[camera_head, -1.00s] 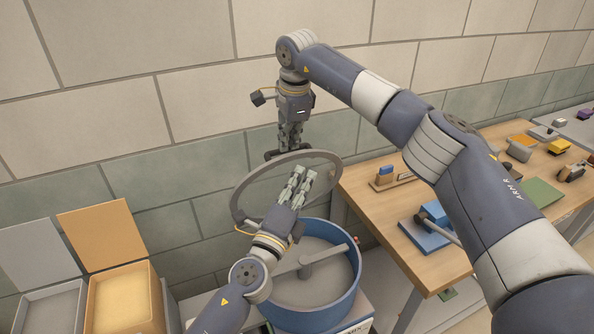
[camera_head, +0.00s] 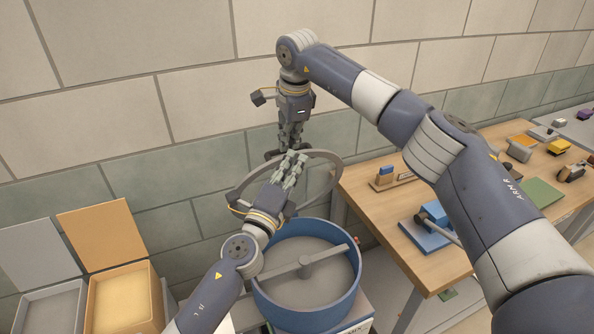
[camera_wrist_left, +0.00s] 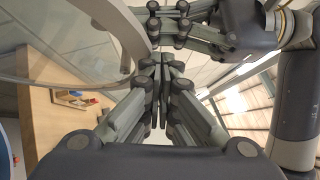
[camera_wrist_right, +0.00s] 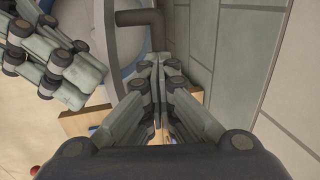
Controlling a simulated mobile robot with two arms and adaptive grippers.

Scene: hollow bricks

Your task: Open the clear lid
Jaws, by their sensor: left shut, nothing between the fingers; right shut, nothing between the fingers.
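The clear lid (camera_head: 262,182) has a grey ring rim and stands raised and tilted above the blue drum (camera_head: 300,311). Its rim also shows in the left wrist view (camera_wrist_left: 60,84). My left gripper (camera_head: 295,156) is shut and empty, across the front of the lid, fingertips near its upper rim. My right gripper (camera_head: 289,148) is shut and empty, pointing down at the lid's upper edge. The fingers of both grippers are close together. A dark bent bar (camera_wrist_right: 140,17) lies just beyond my right fingertips. Whether either gripper touches the lid cannot be told.
The open drum holds a grey crossbar with a central hub (camera_head: 305,262). A wooden table (camera_head: 440,268) with several items stands at right. Two open boxes, one grey (camera_head: 50,312) and one orange (camera_head: 92,305), stand at left. A tiled wall is close behind.

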